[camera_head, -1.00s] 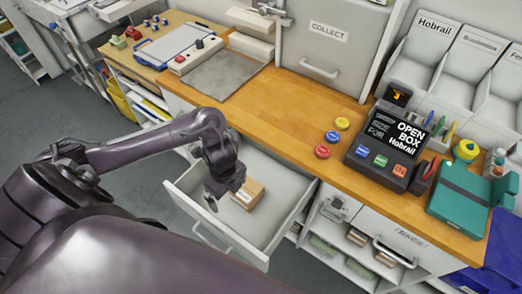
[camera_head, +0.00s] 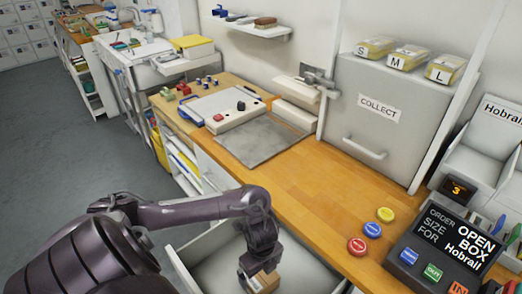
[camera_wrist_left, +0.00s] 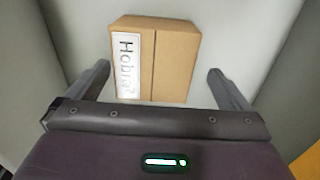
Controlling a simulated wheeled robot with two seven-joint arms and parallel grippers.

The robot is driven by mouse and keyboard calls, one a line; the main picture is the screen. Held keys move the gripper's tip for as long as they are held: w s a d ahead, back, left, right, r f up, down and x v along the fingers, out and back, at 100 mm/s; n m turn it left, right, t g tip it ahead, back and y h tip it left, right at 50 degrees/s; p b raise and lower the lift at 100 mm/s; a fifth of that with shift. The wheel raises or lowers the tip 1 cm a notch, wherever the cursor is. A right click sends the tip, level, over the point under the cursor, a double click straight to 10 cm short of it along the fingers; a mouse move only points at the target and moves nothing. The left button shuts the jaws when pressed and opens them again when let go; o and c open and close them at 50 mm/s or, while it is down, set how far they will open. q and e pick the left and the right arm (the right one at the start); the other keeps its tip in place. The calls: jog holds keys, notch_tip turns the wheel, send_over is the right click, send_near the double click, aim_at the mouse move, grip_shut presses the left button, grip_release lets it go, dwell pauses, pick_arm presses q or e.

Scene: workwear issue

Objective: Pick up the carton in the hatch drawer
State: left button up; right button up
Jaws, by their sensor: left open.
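The carton is a small brown cardboard box (camera_wrist_left: 176,62) with a white "Hobrail" label, lying in the open hatch drawer. In the head view the carton (camera_head: 264,281) shows just below my left gripper (camera_head: 258,268). The drawer (camera_head: 193,278) is white and pulled out under the counter; its front part is cut off by the frame edge. In the left wrist view my left gripper (camera_wrist_left: 160,95) is open, its fingers on either side of the carton's near end with gaps to both sides. My right gripper is not in view.
The wooden counter (camera_head: 310,188) runs above the drawer, with red, blue and yellow round buttons (camera_head: 372,229) and an order screen (camera_head: 445,240) on it. A closed COLLECT hatch (camera_head: 375,115) stands behind. Drawer walls (camera_wrist_left: 280,50) stand close around the gripper.

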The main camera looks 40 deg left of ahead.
aim_at(259, 278)
pick_arm(q)
jog(key=f, duration=0.2)
jog(key=s+f, duration=0.1)
jog(key=f, duration=0.1)
jog(key=shift+f, duration=0.35)
jog(key=shift+w+f, duration=0.15)
jog(key=shift+f, duration=0.4)
jog(key=shift+a+r, duration=0.1)
jog(key=c, duration=1)
jog(key=shift+c, duration=0.2)
